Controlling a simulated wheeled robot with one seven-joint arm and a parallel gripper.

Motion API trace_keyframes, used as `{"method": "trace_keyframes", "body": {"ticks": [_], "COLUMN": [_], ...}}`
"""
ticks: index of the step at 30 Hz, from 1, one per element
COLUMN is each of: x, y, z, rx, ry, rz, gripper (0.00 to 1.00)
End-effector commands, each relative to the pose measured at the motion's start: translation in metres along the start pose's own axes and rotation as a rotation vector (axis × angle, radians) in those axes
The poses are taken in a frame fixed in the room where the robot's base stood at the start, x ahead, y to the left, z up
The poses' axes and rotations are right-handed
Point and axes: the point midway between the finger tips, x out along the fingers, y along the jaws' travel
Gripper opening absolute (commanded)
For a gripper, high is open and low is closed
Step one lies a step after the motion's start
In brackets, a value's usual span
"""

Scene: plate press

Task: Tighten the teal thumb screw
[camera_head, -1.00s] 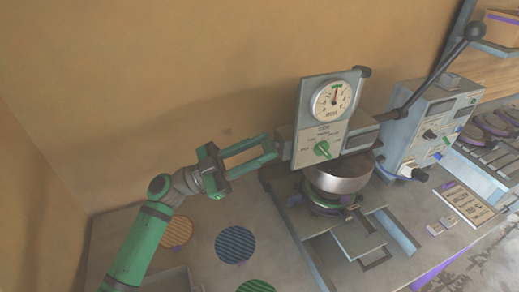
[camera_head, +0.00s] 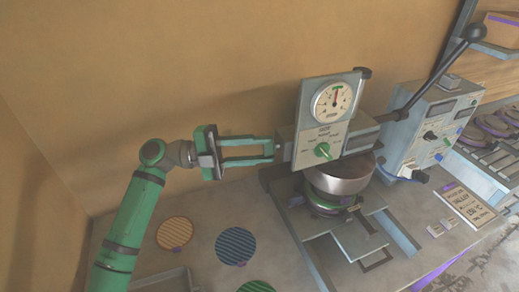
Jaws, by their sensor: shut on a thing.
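The press stands right of centre, with a round dial (camera_head: 333,99) and a green pointer knob (camera_head: 323,151) on its upright front plate (camera_head: 322,133). My gripper (camera_head: 277,149) comes in from the left, its two green fingers level, one above the other. Their tips meet the left side of the press head and are shut on a small part there, which fits the thumb screw. That part is mostly hidden by the tips, and its colour is too small to tell.
A steel pan-like press part (camera_head: 340,182) sits under the head. A long black-knobbed lever (camera_head: 440,70) rises to the right, near a grey control box (camera_head: 433,125). Orange (camera_head: 174,232), blue (camera_head: 235,245) and green (camera_head: 257,286) ribbed discs lie on the bench below my arm.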

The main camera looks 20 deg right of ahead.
Motion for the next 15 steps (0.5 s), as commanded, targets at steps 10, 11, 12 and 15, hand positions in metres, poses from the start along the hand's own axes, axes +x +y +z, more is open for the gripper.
{"method": "trace_keyframes", "body": {"ticks": [10,11,12,15], "x": [-0.0002,-0.0002,-0.0002,-0.0002], "y": [-0.001,-0.0012,-0.0013,-0.0017], "z": [-0.0003,-0.0005,-0.0003,-0.0007], "rx": [0.305,0.331,0.366,0.455], "ry": [0.0,0.001,0.0,0.0], "rz": [0.129,0.14,0.155,0.191], "gripper": [0.07,0.07,0.07,0.07]}}
